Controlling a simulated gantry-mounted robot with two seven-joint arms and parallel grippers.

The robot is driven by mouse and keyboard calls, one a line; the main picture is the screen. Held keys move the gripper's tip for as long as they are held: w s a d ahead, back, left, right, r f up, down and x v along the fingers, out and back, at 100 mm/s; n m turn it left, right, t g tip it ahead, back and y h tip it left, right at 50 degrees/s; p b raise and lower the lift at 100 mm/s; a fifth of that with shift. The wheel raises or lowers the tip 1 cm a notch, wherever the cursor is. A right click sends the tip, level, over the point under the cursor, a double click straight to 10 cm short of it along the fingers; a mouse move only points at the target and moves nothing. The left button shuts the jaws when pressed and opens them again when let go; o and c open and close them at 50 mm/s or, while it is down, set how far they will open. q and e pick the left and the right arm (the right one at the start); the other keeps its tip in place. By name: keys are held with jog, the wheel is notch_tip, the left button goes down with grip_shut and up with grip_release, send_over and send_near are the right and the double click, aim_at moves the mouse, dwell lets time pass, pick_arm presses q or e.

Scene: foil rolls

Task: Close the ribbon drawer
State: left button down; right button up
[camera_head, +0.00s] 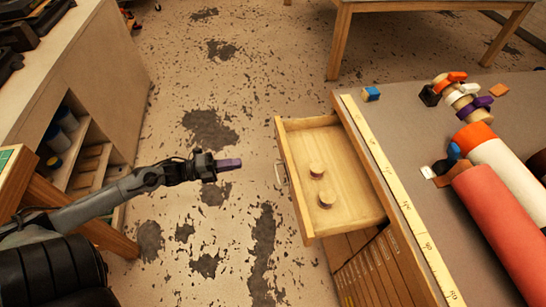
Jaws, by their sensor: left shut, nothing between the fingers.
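The ribbon drawer (348,160) is pulled out from the side of the table at the right. It is light wood, with a small metal handle (280,173) on its left-hand front. Two round wooden pieces, an upper one (317,170) and a lower one (327,198), lie inside it. My left gripper (232,164) is to the left of the drawer, roughly level with the handle and apart from it. Its purple-grey fingers are shut with nothing held. My right gripper is not in view.
The table (415,115) has a yellow measuring strip (385,165) along its edge. A red roll (500,225), a white roll (508,170) and several ribbon spools lie on it. A wooden cabinet (105,45) stands at the left. Worn floor lies open between cabinet and drawer.

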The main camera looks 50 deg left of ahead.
aim_at(283, 156)
pick_arm(q)
jog(key=b+x, duration=0.3)
jog(key=x, duration=0.9)
jog(key=shift+w, duration=0.25)
jog(key=shift+w+d, duration=0.2)
jog(key=shift+w, duration=0.1)
